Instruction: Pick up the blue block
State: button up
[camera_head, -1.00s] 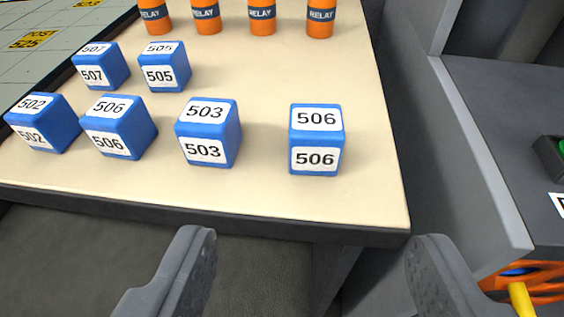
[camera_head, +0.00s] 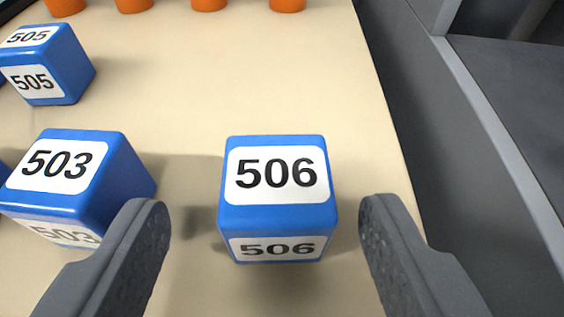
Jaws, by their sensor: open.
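A blue block labelled 506 (camera_head: 277,212) stands on the cream table near its right edge. My gripper (camera_head: 262,225) is open, with one finger on each side of this block in the picture. Gaps show between the block and both fingers, and I see no contact. A second blue block, labelled 503 (camera_head: 75,190), stands to the left, its lower right part close behind my left finger in the picture. A third blue block, labelled 505 (camera_head: 45,65), stands farther back at the upper left.
Several orange cylinders (camera_head: 208,4) stand at the back of the cream table (camera_head: 240,85), cut by the top edge. Slivers of more blue show at the left edge. The table's right edge borders a grey wall (camera_head: 480,130). The middle behind block 506 is clear.

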aim_at(276, 238)
jog(key=shift+b+x, duration=0.35)
jog(key=shift+x, duration=1.55)
jog(key=shift+d, duration=0.2)
jog(key=c, duration=1.1)
jog(key=shift+o, duration=0.2)
